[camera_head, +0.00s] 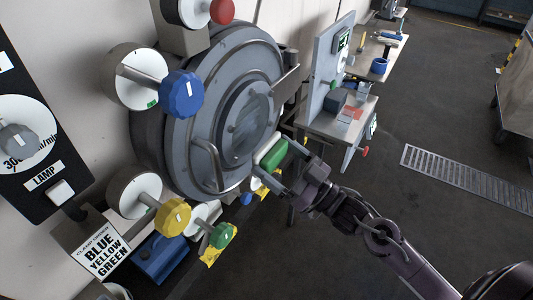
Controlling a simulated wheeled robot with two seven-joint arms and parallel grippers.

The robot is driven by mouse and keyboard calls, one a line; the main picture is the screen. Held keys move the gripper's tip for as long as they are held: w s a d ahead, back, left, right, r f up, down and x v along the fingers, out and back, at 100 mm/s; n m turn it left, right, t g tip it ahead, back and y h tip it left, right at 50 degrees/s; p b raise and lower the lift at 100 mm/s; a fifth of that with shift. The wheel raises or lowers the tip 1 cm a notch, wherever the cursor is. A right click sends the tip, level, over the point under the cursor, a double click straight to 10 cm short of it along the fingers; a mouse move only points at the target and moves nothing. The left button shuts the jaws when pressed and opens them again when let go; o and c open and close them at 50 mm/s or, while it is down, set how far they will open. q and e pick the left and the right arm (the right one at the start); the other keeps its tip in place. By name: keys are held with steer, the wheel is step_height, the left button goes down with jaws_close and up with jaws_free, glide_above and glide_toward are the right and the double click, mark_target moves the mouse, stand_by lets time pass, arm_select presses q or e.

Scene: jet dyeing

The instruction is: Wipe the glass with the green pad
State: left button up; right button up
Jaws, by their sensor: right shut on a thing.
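The glass (246,125) is a round window in the middle of the big grey round door (203,90). It looks hazy, with darker and lighter streaks. My right gripper (273,156) comes in from the lower right and is shut on the green pad (271,154). The pad is held near the lower right rim of the door, below and right of the glass. I cannot tell whether it touches the door. My left gripper is not in view.
Blue (181,93), yellow (172,217), green (223,235) and red (222,11) knobs stick out around the door. A curved handle (209,167) crosses its lower front. A bench (340,126) stands behind to the right.

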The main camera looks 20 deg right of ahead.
mark_target(239, 137)
steer(key=shift+w+a+r+b, duration=0.1)
steer(key=shift+w+a+b, duration=0.35)
steer(key=shift+w+b, duration=0.1)
steer(key=shift+w+a, duration=0.85)
steer(key=shift+w, duration=0.25)
steer(key=shift+w+a+b, duration=0.25)
steer(key=shift+b, duration=0.05)
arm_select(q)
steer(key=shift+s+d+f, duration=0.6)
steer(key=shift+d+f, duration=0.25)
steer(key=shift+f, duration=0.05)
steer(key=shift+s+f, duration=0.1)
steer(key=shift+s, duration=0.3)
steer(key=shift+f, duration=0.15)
arm_select(e)
steer(key=shift+w+a, duration=0.6)
steer(key=shift+w, duration=0.2)
steer(key=shift+d, duration=0.1)
